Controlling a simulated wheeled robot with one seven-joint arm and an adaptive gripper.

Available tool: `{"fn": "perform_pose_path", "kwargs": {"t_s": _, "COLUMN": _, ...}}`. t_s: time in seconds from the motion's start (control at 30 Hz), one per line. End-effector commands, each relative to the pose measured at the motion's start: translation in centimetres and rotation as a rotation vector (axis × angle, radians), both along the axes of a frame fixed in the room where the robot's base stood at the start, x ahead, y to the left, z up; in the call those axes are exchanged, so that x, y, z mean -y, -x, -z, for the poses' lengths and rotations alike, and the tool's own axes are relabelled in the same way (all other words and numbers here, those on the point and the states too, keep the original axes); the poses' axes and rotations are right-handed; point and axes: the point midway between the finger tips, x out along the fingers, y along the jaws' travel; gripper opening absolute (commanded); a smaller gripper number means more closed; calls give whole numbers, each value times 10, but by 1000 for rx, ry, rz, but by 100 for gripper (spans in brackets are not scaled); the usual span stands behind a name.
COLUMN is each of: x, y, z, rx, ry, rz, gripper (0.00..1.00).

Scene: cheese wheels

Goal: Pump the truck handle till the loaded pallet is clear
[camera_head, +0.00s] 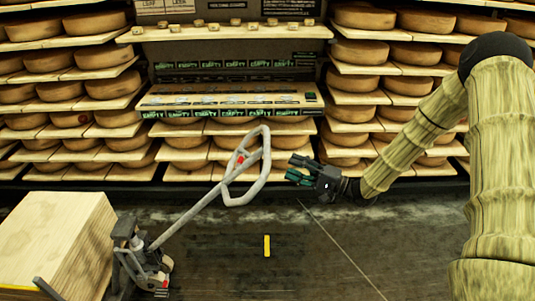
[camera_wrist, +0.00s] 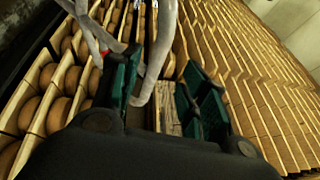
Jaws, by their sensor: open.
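The truck handle (camera_head: 262,183) is a grey loop with a red part, on a shaft that leans up and to the right from the pallet truck (camera_head: 145,262) at the lower left. A wooden load (camera_head: 55,238) sits on the truck; whether its pallet touches the floor cannot be told. My gripper (camera_head: 297,171) is open, just right of the loop in the head view. In the wrist view the handle (camera_wrist: 162,45) shows as a grey bar, partly behind the left finger and partly between the open fingers. Contact cannot be told.
Shelves (camera_head: 90,83) of cheese wheels line the back wall. A workbench (camera_head: 228,98) with green labels stands in the middle of them. A small yellow block (camera_head: 267,245) is on the dark floor, which is mostly clear right of the truck.

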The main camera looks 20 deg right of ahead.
Motion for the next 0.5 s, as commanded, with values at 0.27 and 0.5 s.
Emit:
{"fn": "perform_pose_path", "kwargs": {"t_s": 0.27, "x": -33, "y": -25, "z": -7, "rx": -1, "ry": 0, "rz": -1, "gripper": 44}}
{"fn": "perform_pose_path", "kwargs": {"t_s": 0.5, "x": -61, "y": -48, "z": -12, "rx": -2, "ry": 1, "rz": -1, "gripper": 44}}
